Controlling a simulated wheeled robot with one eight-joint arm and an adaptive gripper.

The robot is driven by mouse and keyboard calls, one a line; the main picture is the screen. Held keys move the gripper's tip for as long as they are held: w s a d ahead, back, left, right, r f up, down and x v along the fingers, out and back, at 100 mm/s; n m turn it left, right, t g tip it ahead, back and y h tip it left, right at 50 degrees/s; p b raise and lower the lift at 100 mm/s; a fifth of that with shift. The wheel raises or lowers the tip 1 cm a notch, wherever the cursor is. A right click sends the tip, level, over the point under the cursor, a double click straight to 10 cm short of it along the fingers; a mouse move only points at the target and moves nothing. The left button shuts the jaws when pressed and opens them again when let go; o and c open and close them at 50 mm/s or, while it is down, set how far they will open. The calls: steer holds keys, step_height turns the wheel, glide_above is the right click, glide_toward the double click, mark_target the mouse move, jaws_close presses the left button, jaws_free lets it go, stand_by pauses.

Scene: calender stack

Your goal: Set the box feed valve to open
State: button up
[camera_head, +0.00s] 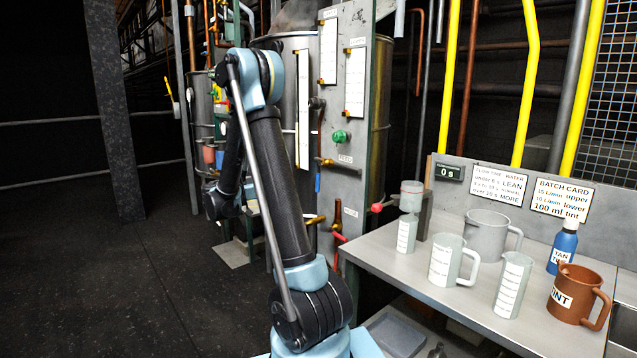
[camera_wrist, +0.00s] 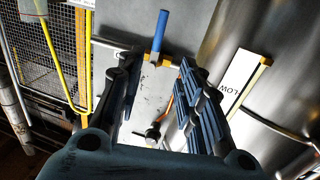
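No label reading box feed is legible, so I cannot tell for certain which valve it is. In the wrist view a valve with a blue lever (camera_wrist: 159,32) and a brass body shows on a grey panel, ahead of and between my fingertips. The lever points toward the top of the picture. My gripper (camera_wrist: 152,60) has its two ridged fingers apart with nothing held; I cannot tell whether it touches the valve. In the head view my arm hides part of the panel, and the fingers are not clearly visible. A blue lever (camera_head: 318,183) also shows there, right of my arm.
Red-handled valves (camera_head: 377,208) and a green knob (camera_head: 341,137) stick out nearby. A steel bench (camera_head: 410,268) at right holds jugs, cylinders and a brown mug (camera_head: 577,295). A grey post (camera_head: 110,110) stands left; the dark floor (camera_head: 110,285) before it is clear.

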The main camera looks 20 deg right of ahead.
mark_target(318, 179)
steer(key=d, duration=0.5)
steer(key=w+d, duration=0.1)
steer(key=d, duration=0.4)
steer(key=w+d, duration=0.1)
steer(key=d, duration=0.5)
steer(key=shift+w, duration=0.2)
